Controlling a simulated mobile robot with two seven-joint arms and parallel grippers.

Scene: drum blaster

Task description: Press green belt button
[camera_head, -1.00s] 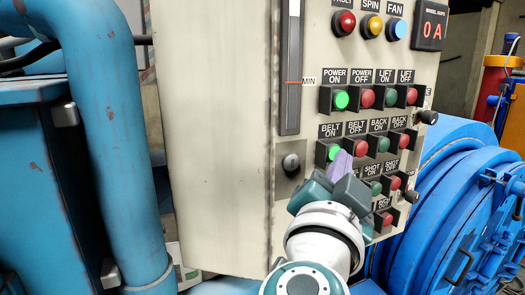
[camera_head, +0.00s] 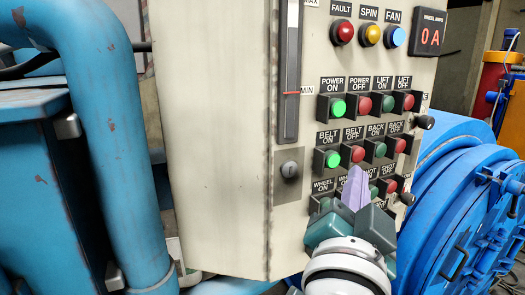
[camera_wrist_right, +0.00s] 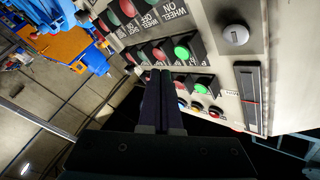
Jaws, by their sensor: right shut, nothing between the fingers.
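The BELT ON button (camera_head: 332,159) is a green round button in a dark guard on the beige control panel, and looks bright. It also shows in the right wrist view as a green button (camera_wrist_right: 183,52). My right gripper (camera_head: 356,187) is shut and empty, its purple fingers pointing up in front of the lower button rows. The fingertips sit below and to the right of the BELT ON button, and the button is uncovered. In the right wrist view the shut fingers (camera_wrist_right: 160,76) reach toward the panel. My left gripper is out of view.
The red BELT OFF button (camera_head: 357,154) is close by on the right. The bright green POWER ON button (camera_head: 337,107) is above. A dark knob (camera_head: 289,169) is at the left. Blue machinery (camera_head: 470,190) stands right of the panel, and a blue pipe (camera_head: 125,150) on the left.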

